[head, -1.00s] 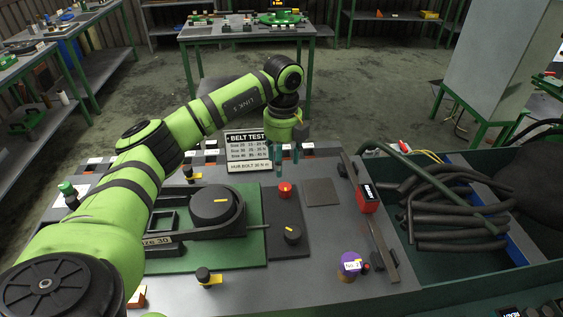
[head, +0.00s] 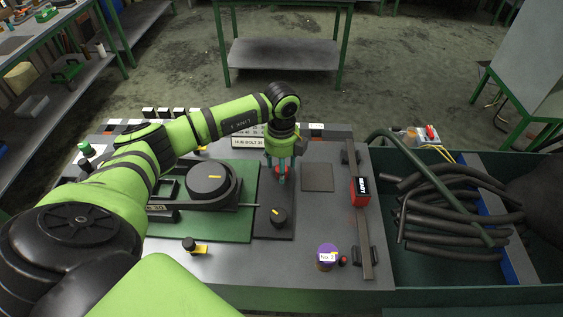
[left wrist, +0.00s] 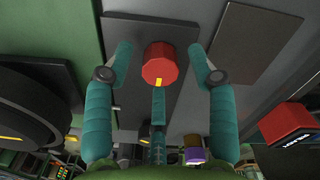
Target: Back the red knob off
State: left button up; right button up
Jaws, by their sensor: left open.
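The red knob (left wrist: 160,64) is a faceted red cap with a yellow mark on its edge, on a dark plate (left wrist: 140,27). In the left wrist view it lies between the spread teal fingers of my left gripper (left wrist: 160,78), with visible gaps at both sides. In the head view my left gripper (head: 280,173) points down over the knob and mostly hides it. The gripper is open; whether the third finger touches the knob I cannot tell. My right gripper is not in view.
A black knob (head: 278,215) stands just in front on the same plate. A belt drive with a black pulley (head: 208,180) is to the left. A red block (head: 360,190) and a purple-topped jar (head: 327,254) are to the right. A bare dark square (head: 317,177) lies beside the gripper.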

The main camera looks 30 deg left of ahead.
pick_arm(q)
jog(key=shift+f, duration=0.15)
jog(key=c, duration=1.1)
jog(key=shift+c, duration=0.2)
jog(key=shift+f+m+b, duration=0.1)
jog(key=shift+m+b, duration=0.2)
jog(key=shift+b, duration=0.35)
jog(key=shift+m+b, duration=0.35)
jog(key=shift+m, duration=0.05)
jog(key=shift+r, duration=0.2)
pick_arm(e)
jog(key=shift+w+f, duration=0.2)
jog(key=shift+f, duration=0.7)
